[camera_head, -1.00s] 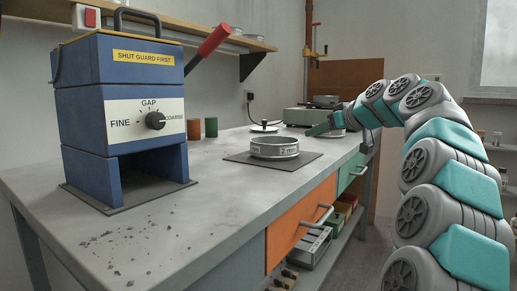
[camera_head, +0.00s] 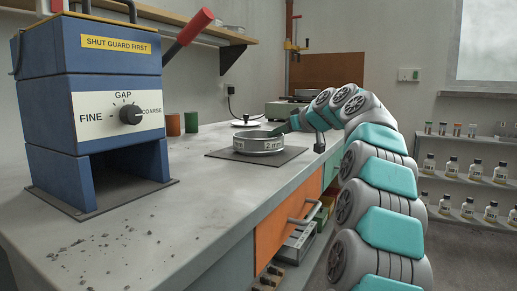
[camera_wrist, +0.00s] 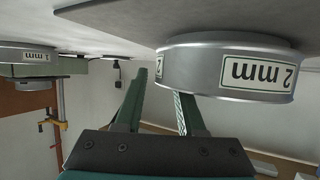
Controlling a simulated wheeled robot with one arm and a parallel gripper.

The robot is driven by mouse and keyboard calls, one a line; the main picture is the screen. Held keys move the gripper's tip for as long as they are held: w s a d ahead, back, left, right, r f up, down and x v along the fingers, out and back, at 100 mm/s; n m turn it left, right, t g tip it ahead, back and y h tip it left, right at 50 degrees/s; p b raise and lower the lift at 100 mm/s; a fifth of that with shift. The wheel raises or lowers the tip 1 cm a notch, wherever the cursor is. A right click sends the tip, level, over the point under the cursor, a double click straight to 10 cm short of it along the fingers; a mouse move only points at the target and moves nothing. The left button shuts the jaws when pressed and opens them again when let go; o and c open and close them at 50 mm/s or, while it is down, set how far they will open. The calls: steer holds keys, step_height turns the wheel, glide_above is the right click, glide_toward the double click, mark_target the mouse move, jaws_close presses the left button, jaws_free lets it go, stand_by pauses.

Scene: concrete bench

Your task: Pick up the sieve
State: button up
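The sieve (camera_head: 258,146) is a shallow round metal pan labelled 2 mm. It sits on a dark square mat (camera_head: 222,154) on the bench. In the wrist view, which is upside down, the sieve (camera_wrist: 228,72) fills the upper right with its label showing. My gripper (camera_head: 279,130) is at the sieve's right rear rim in the head view. In the wrist view my gripper (camera_wrist: 158,92) has its two fingers apart with nothing held between them. The right finger's tip is partly hidden behind the sieve wall; I cannot tell whether it touches.
A blue crusher (camera_head: 95,60) with a red-handled lever stands on the left of the bench (camera_head: 175,215). A second sieve marked 1 mm (camera_wrist: 28,57) shows in the wrist view.

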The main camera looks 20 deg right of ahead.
jaws_close()
stand_by(1.4)
